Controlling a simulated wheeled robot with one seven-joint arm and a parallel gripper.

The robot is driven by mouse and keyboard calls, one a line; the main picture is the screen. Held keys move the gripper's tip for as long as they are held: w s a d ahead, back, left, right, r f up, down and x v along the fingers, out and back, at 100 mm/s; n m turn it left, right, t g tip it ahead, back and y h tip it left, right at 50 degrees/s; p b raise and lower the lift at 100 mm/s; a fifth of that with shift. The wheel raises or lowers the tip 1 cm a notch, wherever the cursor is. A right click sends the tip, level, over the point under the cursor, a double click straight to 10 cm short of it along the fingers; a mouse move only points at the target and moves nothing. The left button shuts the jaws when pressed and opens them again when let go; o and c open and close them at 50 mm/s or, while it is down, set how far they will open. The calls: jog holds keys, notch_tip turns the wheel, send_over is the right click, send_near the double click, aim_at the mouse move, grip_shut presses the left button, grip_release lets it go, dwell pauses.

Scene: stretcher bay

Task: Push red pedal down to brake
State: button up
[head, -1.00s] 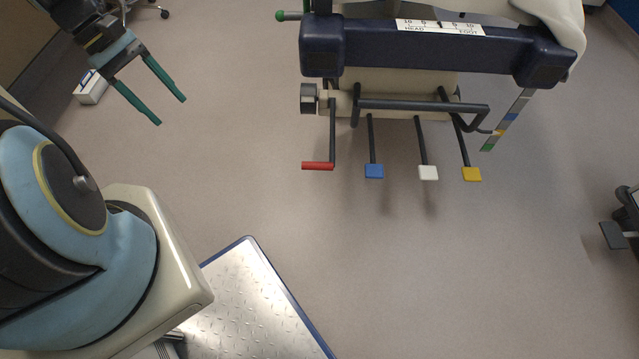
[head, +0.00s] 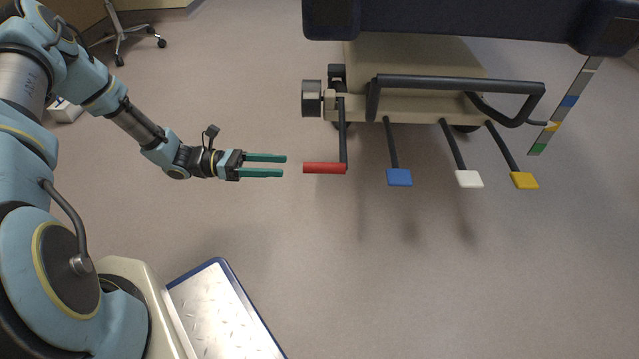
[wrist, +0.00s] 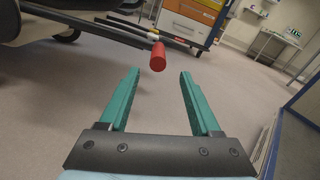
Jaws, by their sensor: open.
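The red pedal (head: 324,168) is a short red bar at the end of a dark lever, at the left end of the pedal row under the stretcher (head: 420,60). In the wrist view the red pedal (wrist: 158,56) shows its round end, ahead of and above the gap between my fingers. My gripper (head: 284,165) has two green fingers and is open and empty. In the head view it points right, just left of the red pedal, with a small gap between them. My fingers (wrist: 158,78) also show in the wrist view. No contact with the pedal is visible.
Blue (head: 399,177), white (head: 469,179) and yellow (head: 525,181) pedals hang right of the red one. A dark bar (head: 450,82) crosses above them. A metal tread plate (head: 222,310) lies at the lower left. The floor below the pedals is clear.

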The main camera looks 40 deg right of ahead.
aim_at(339, 168)
jog(key=b+x, duration=0.3)
jog(key=x, duration=0.8)
jog(key=shift+w+d+f, duration=0.1)
grip_shut()
dwell(0.3)
jog(key=shift+f, duration=0.1)
dwell(0.8)
